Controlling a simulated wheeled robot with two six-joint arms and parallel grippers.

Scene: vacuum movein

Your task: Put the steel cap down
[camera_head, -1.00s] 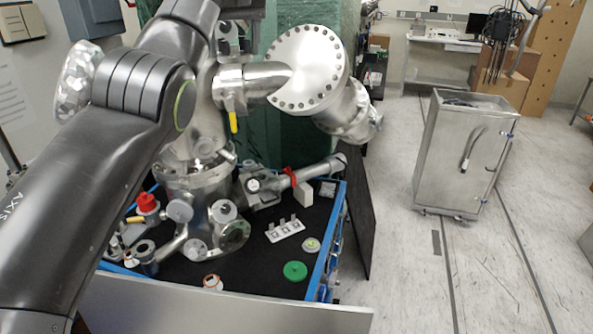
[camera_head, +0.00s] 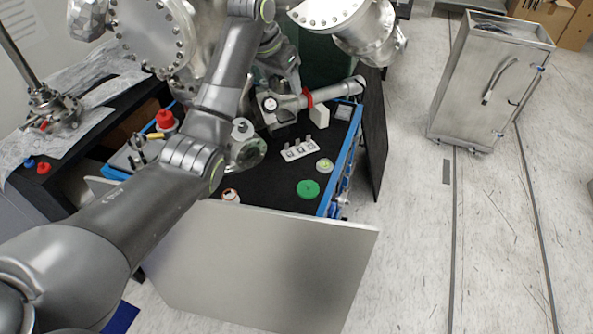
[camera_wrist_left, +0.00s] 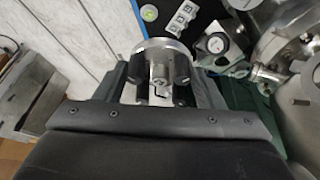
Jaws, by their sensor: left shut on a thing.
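The steel cap (camera_wrist_left: 151,50) is a shiny round metal disc. In the left wrist view it sits just beyond my left gripper's fingers (camera_wrist_left: 163,72), which are shut on the metal piece at its middle. In the head view my left arm reaches across the bench and bends down at the wrist. My left gripper (camera_head: 281,80) is partly hidden there by the arm and metal parts, and I cannot make out the cap. My right gripper is not in view.
The black bench top (camera_head: 272,180) has a blue edge on its right. On it are a white block rack (camera_head: 299,150), a green disc (camera_head: 308,189) and a small pale round part (camera_head: 324,165). Steel chamber parts (camera_head: 340,20) stand behind. A steel cart (camera_head: 490,85) stands right.

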